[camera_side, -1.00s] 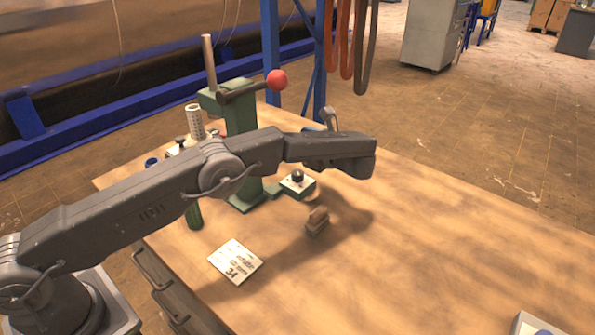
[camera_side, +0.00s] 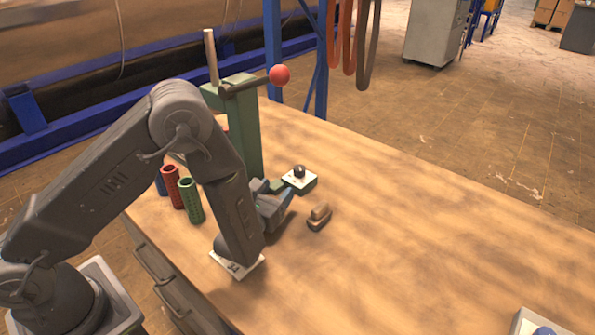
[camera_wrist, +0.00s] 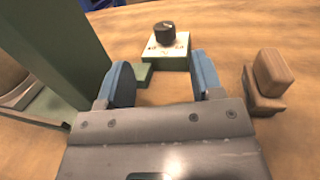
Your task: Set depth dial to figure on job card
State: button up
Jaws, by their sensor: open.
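The depth dial (camera_side: 299,171) is a black knob on a small box with a white top, at the foot of the green press. In the wrist view the dial (camera_wrist: 165,32) stands just beyond my fingertips, upper middle; its scale marks are too small to read. My gripper (camera_side: 283,201) is open and empty, low over the bench, pointing toward the dial box and apart from the knob. Its blue fingers (camera_wrist: 163,78) are spread in the wrist view. The job card (camera_side: 236,270) lies on the bench, mostly hidden by my arm; a bold 34 showed on it earlier.
The green press column (camera_side: 246,130) with a red ball lever (camera_side: 279,75) rises left of the dial. A brown wooden block (camera_side: 319,217) sits right of my gripper. Red (camera_side: 173,187) and green (camera_side: 191,200) tubes stand at left.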

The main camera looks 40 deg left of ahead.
aim_at(296, 172)
jog(key=shift+s+f+m+h, duration=0.35)
jog(key=shift+s+h, duration=0.15)
jog(key=shift+s, duration=0.2)
jog(key=w, duration=0.4)
jog(key=w+a, duration=0.1)
jog(key=w, duration=0.6)
jog(key=shift+w+a, duration=0.35)
jog(key=shift+a, duration=0.05)
jog(key=c, duration=0.9)
